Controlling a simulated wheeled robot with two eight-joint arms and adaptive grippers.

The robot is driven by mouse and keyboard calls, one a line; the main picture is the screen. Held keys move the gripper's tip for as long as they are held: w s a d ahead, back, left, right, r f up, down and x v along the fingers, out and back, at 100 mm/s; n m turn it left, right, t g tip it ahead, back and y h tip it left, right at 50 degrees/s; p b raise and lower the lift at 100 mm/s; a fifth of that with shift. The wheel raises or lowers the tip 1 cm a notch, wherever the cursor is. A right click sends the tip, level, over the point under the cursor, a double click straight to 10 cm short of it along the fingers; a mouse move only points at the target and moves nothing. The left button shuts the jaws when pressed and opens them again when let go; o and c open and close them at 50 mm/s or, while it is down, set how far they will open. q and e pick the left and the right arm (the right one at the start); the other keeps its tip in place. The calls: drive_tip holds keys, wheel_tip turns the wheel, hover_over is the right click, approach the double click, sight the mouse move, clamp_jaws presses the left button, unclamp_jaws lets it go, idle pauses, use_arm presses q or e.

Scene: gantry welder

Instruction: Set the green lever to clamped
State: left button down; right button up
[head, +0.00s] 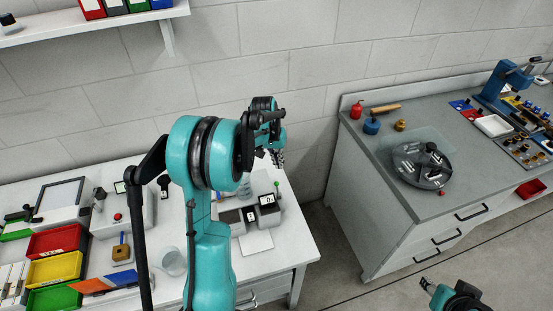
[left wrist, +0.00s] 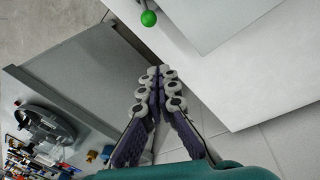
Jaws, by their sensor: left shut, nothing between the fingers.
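The green lever shows as a small green knob (head: 277,184) on a thin stem, beside dark grey blocks near the right end of the left bench. In the left wrist view the knob (left wrist: 148,18) is at the top, beyond my fingertips and apart from them. My left gripper (head: 278,158) is above the bench, close to the lever. In the left wrist view its fingers (left wrist: 159,75) are together and empty. My right gripper (head: 426,284) is at the bottom right, away from the lever, too small to read. The lever's base is partly hidden.
Two dark blocks (head: 268,210) with white labels stand by the lever. A glass beaker (head: 173,262), red (head: 55,241) and yellow bins sit to the left. The right bench (head: 430,207) holds a round grey plate (head: 421,165) and tools. A floor gap separates the benches.

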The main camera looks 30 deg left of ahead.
use_arm(q)
drive_tip(key=s+f, duration=0.1)
drive_tip(key=s+d+f, duration=0.1)
drive_tip(key=s+f+b, duration=0.1)
drive_tip(key=shift+s+d+f, duration=0.1)
drive_tip(key=shift+d, duration=0.15)
